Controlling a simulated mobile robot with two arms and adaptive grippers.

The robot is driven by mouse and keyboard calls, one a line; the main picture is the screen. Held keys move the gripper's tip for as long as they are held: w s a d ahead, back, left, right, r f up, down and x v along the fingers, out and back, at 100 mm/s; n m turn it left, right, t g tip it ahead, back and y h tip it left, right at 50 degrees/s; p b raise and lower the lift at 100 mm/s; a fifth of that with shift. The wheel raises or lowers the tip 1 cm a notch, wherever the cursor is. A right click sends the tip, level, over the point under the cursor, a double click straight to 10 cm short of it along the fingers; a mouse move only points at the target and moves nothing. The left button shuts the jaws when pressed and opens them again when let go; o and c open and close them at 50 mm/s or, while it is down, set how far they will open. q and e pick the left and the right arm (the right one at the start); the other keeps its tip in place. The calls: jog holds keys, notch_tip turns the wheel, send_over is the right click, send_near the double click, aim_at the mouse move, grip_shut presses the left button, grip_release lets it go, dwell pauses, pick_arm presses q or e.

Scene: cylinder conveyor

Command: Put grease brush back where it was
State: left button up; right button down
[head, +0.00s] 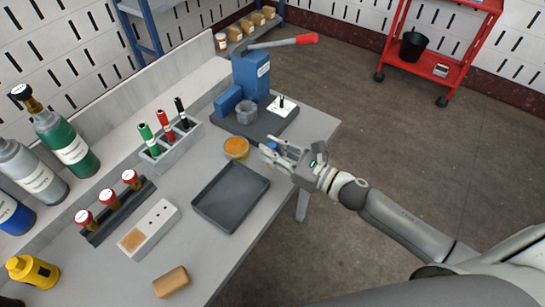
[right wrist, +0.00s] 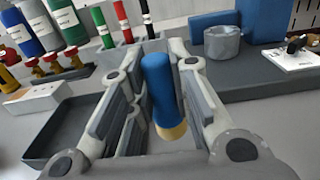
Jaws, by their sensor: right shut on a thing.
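My right gripper (head: 268,150) is above the right edge of the bench, beside the round tub with an orange top (head: 236,148). It is shut on the grease brush, whose blue handle (right wrist: 160,88) stands nearly upright between the fingers in the right wrist view. A small blue part of the brush (head: 272,146) shows between the fingers in the head view. A tan part (right wrist: 172,131) shows at the handle's lower end; I cannot tell whether it is the brush or the tub behind. My left gripper is not in view.
An empty dark tray (head: 231,197) lies left of the gripper. A white block with holes (head: 150,228), a marker rack (head: 173,143) and bottles stand further left. A blue press (head: 250,72) with a red-tipped lever stands behind. A tan block (head: 171,281) lies in front.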

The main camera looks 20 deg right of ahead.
jog(key=f, duration=0.3)
jog(key=shift+w+f, duration=0.2)
jog(key=shift+w, duration=0.05)
jog(key=shift+f, duration=0.15)
jog(key=c, duration=1.3)
grip_release()
jog(key=shift+c, duration=0.2)
jog(key=b+v, duration=0.2)
jog(key=v, duration=1)
